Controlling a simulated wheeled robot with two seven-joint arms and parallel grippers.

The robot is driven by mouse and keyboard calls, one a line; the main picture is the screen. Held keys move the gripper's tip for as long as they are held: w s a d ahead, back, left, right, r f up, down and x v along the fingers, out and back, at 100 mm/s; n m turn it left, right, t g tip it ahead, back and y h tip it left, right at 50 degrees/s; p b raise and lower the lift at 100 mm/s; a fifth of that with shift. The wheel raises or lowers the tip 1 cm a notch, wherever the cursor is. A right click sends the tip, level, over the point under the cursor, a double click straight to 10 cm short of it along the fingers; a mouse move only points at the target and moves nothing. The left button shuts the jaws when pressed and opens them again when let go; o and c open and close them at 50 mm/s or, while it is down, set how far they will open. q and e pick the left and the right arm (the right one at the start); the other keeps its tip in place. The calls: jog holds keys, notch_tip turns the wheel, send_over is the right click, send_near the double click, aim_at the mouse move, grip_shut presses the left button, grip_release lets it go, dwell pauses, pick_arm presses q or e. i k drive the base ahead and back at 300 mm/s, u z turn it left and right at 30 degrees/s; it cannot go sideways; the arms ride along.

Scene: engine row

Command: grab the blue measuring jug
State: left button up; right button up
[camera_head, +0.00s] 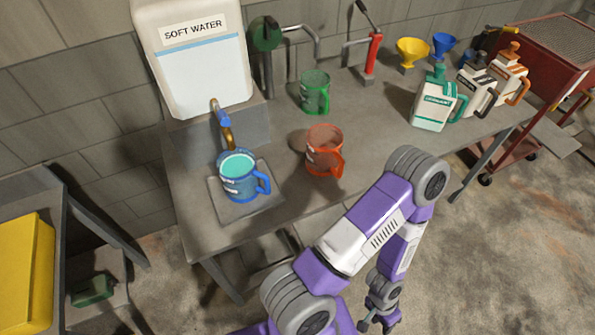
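The blue measuring jug (238,180) stands upright on a flat grey plate (262,205) near the front left of the workbench. It is filled with turquoise liquid, and its handle points right. The brass tap (223,122) of the white soft water tank (195,75) is just behind and above it. My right gripper is out of view.
A red jug (323,152) stands to the right of the blue one, and a green jug (315,92) behind it. Several bottles, funnels (411,50) and a red pump (371,55) line the bench's far right. A yellow bin (25,270) is at left.

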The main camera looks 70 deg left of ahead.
aim_at(238, 172)
jog(key=z, duration=0.15)
jog(key=k, duration=1.1)
jog(key=u, duration=1.25)
